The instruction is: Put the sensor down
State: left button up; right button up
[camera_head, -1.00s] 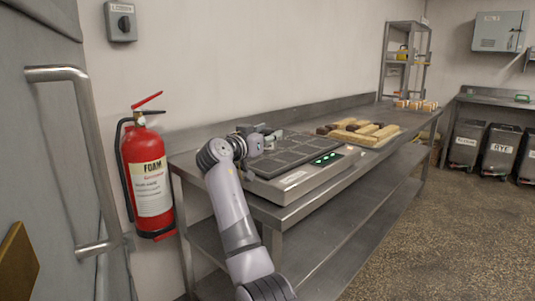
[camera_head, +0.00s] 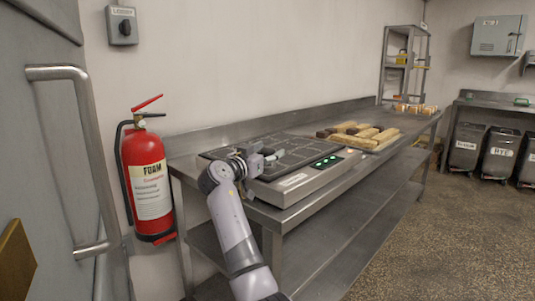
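My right gripper (camera_head: 272,158) is over the near left part of the griddle-like appliance with dark square plates (camera_head: 290,150), close to its front edge. Its fingers point to the right. They are small and partly overlapped by the wrist, so I cannot tell whether they are open or shut. I cannot make out a sensor in or beside the fingers. My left gripper is not in view.
The appliance, with a green-lit panel (camera_head: 327,161), stands on a long steel bench (camera_head: 395,146). Loaves (camera_head: 350,138) lie behind it. A fire extinguisher (camera_head: 147,185) hangs on the wall at left. Bins (camera_head: 500,152) stand at far right.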

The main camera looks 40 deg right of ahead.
jog(key=shift+o, duration=0.2)
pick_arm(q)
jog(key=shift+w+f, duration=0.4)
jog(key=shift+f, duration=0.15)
pick_arm(e)
jog(key=v, duration=1.2)
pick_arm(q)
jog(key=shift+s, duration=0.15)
pick_arm(e)
jog(key=shift+r, duration=0.1)
